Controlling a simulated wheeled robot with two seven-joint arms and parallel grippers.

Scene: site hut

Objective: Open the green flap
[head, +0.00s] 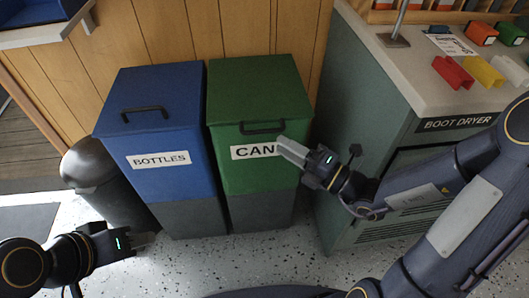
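The green flap (258,90) is the top of the green bin with the "CANS" label (254,151), and it lies closed. A black bar handle (263,128) sits near its front edge. My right gripper (292,149) is just in front of the bin, below and right of the handle, and covers the end of the label. Its pale fingers overlap in this view, so I cannot tell if they are open or touch the bin. My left gripper (145,241) is low at the left, in front of the blue bin and away from the green one. Its finger gap is unclear.
The blue "BOTTLES" bin (160,130), also closed, stands directly left of the green bin. A dark rounded bin (92,170) is further left. The boot dryer cabinet (375,125) stands close on the right. Speckled floor (270,250) is open in front.

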